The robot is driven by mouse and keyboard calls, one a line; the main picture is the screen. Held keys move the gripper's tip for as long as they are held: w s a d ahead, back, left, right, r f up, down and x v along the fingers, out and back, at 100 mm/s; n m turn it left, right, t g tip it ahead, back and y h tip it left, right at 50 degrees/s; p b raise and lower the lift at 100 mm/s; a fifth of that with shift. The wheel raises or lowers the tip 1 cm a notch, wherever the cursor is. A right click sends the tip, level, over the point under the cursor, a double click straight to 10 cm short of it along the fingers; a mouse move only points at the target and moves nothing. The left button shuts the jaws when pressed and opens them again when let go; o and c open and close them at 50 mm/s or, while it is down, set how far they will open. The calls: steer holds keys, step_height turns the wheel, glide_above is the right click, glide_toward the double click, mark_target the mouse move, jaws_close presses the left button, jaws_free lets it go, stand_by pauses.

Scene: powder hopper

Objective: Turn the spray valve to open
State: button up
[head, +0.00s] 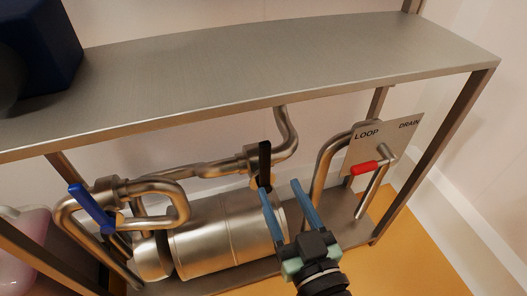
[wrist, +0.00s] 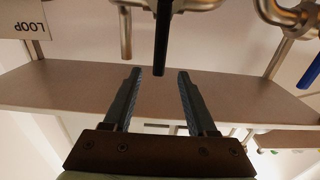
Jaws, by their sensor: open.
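No label reading "spray" shows, so I cannot tell from lettering which valve it is. A valve with a black handle (head: 264,160) sits on the middle pipe, its handle hanging roughly upright. The black handle also shows in the wrist view (wrist: 162,38), in line with the gap between my fingers. A valve with a blue handle (head: 90,207) is at the left, its lever slanted. A red handle (head: 365,168) is at the right by the sign plate. My gripper (head: 280,187) is open and empty, its blue fingers just below and right of the black handle, apparently not touching it.
A steel shelf top (head: 250,62) overhangs the pipes. A metal cylinder (head: 215,240) lies below them. A plate (head: 383,145) marked LOOP and DRAIN stands at the right, near a shelf leg (head: 435,150). Orange floor is free in front at the right.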

mark_target(267, 161)
steer(key=x, duration=0.9)
steer(key=shift+w+a, duration=0.1)
steer(key=shift+w, duration=0.2)
jaws_close()
steer(key=shift+f, duration=0.1)
stand_by(0.9)
